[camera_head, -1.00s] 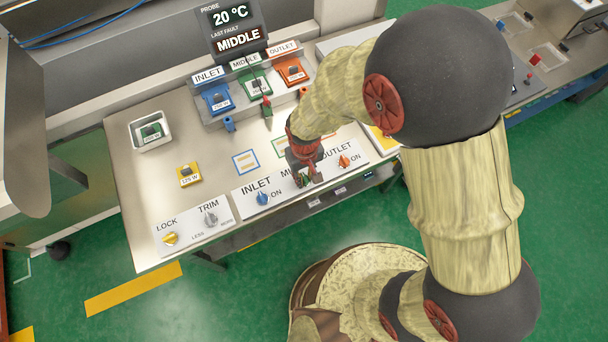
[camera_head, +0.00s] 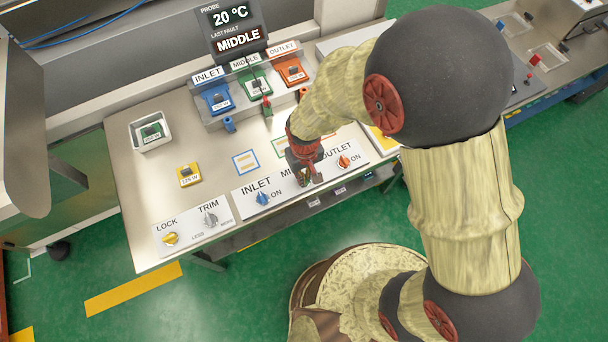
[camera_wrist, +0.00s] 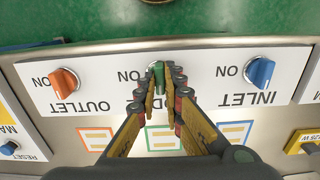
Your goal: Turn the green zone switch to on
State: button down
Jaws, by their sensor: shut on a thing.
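The green zone switch (camera_wrist: 157,78) is the middle knob on the front strip. In the wrist view it stands between my fingertips, its handle roughly in line with the fingers. My gripper (camera_wrist: 161,72) is shut on it. The ON label beside it partly shows, and the fingers hide much of the MIDDLE label. In the head view my gripper (camera_head: 309,175) is over the middle of the strip, with a bit of green visible between the fingers.
The blue INLET knob (camera_wrist: 259,72) and orange OUTLET knob (camera_wrist: 65,82) flank the green one. A LOCK knob (camera_head: 170,239) and TRIM knob (camera_head: 211,219) are farther left. Heater modules and a display (camera_head: 236,29) stand behind.

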dwell(0.4)
jog(key=shift+m, duration=1.4)
jog(key=shift+m, duration=2.9)
